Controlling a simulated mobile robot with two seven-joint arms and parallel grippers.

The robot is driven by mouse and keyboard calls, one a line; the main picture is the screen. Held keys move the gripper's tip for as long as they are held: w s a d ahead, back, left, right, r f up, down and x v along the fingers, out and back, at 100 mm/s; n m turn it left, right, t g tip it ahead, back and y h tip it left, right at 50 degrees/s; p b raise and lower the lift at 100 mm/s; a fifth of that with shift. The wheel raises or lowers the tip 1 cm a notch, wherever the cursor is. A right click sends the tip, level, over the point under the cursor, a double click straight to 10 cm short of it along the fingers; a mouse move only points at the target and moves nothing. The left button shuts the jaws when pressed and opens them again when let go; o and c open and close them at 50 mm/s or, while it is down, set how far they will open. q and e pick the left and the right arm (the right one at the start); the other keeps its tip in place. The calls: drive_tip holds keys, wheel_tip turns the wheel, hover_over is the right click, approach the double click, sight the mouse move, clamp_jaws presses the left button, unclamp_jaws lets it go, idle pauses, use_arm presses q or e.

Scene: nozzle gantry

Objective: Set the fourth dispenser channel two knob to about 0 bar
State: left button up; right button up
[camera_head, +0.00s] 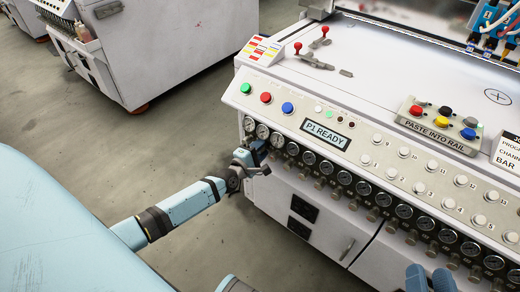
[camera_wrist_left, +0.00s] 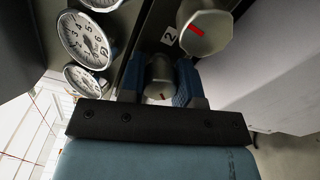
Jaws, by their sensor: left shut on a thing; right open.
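The white machine's front (camera_head: 330,185) carries a row of round pressure gauges with small knobs below them. My left gripper (camera_head: 258,160) is at the left end of this row, under the first gauges. In the left wrist view, its blue fingers (camera_wrist_left: 162,85) are shut around a metallic knob (camera_wrist_left: 160,72) with a small red mark. A second knob (camera_wrist_left: 205,32) with a red pointer sits beside it, near a label "2". White-faced gauges (camera_wrist_left: 85,38) lie to the left; their exact readings are hard to tell. My right gripper (camera_head: 431,278) is open at the bottom right, apart from the panel.
A display (camera_head: 325,134) reads "P1 READY", with green, red and blue buttons to its left. Numbered white buttons (camera_head: 420,188) fill the panel to the right. A box of coloured buttons (camera_head: 440,125) stands on top. Open floor (camera_head: 110,165) lies left.

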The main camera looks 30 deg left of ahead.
use_arm(q)
drive_tip(key=o, duration=0.6)
drive_tip(key=shift+o, duration=0.2)
drive_tip(key=shift+s, duration=0.1)
drive_tip(key=shift+s, duration=0.35)
drive_tip(key=s+a+p, duration=0.1)
drive_tip(key=s+p, duration=0.1)
drive_tip(key=s, duration=1)
drive_tip(key=shift+s+p, duration=0.3)
drive_tip(key=shift+s, duration=0.1)
use_arm(e)
drive_tip(key=f, duration=0.1)
drive_tip(key=d+f+g+h, duration=0.1)
drive_tip(key=f, duration=0.1)
drive_tip(key=d+f+g, duration=0.1)
drive_tip(key=f, duration=0.1)
drive_tip(key=shift+s+h, duration=0.4)
drive_tip(key=shift+s+a, duration=0.1)
drive_tip(key=shift+a, duration=0.05)
